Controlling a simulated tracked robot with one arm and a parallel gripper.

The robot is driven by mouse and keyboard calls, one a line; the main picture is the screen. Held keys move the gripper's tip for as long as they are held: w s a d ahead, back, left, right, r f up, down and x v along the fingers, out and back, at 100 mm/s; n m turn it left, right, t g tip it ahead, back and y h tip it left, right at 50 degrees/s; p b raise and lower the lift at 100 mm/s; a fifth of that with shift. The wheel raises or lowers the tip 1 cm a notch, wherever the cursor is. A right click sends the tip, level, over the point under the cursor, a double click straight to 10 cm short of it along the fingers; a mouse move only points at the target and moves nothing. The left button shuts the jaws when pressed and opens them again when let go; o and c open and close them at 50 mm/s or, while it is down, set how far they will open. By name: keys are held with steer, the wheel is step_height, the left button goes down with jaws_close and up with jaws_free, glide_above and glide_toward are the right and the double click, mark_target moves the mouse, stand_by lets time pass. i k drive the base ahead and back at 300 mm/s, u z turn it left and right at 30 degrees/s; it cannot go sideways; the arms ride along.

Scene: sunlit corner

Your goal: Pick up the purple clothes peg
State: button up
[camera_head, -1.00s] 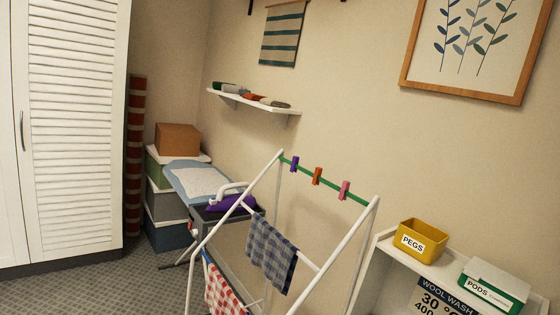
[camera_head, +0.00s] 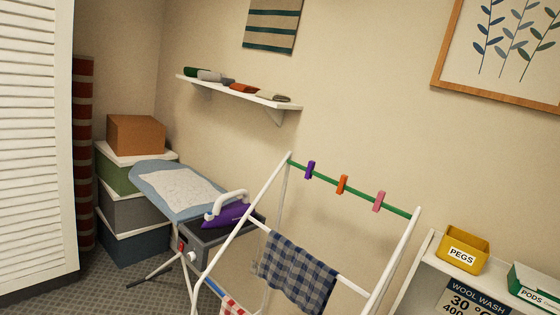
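The purple clothes peg (camera_head: 310,170) is clipped on the green top rail (camera_head: 328,180) of a white drying rack, near the rail's left end. An orange peg (camera_head: 342,184) and a pink peg (camera_head: 379,201) are clipped on the same rail to its right. My gripper does not show in the view.
The white drying rack (camera_head: 403,247) carries a blue checked cloth (camera_head: 297,272). An ironing board (camera_head: 150,181) with a purple iron (camera_head: 227,213) stands behind left. A yellow PEGS box (camera_head: 463,250) sits on a white shelf unit at right. A wall shelf (camera_head: 240,93) hangs above.

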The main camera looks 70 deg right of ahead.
mark_target(310, 166)
steer(key=i, duration=2.25)
steer(key=z, duration=3.45)
steer(key=i, duration=1.05)
